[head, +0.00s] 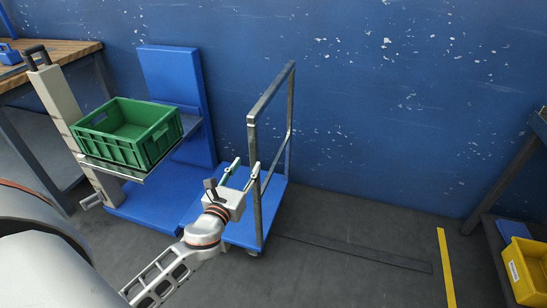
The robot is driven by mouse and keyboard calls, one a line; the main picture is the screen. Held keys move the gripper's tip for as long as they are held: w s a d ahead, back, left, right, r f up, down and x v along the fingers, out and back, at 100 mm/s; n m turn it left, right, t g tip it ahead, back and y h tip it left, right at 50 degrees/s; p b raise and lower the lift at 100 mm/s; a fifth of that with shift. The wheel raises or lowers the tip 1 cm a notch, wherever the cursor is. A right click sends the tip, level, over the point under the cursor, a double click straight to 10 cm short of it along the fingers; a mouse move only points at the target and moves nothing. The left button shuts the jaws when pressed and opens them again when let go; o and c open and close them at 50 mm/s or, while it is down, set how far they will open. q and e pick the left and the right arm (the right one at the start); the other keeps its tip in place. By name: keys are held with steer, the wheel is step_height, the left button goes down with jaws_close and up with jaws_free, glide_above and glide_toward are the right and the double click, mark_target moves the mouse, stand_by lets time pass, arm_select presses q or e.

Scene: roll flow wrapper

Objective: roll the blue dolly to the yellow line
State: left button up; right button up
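The blue dolly (272,203) stands on the dark floor near the middle, with a flat blue deck and an upright grey metal handle frame (271,92) on its right side. The yellow line (446,272) is a strip on the floor to the right, apart from the dolly. My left gripper (246,165) is above the deck, with its two fingers spread and nothing seen between them. Its right finger overlaps the near post of the handle frame in the picture; I cannot tell whether they touch. My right gripper is not in view.
A green crate (157,143) sits on a lift's platform left of the dolly, before a tall blue panel (173,77). A workbench (50,52) stands far left. A yellow bin (525,270) sits on a rack at right. Floor between dolly and line looks clear, except for a thin dark strip.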

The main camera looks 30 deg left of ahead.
mark_target(253, 155)
arm_select(q)
steer(key=shift+w+a+r, duration=0.1)
steer(key=shift+w+a, duration=0.05)
steer(key=shift+w, duration=0.25)
steer(key=x, duration=0.6)
steer(key=shift+w+a, duration=0.1)
steer(key=shift+w, duration=0.3)
jaws_close()
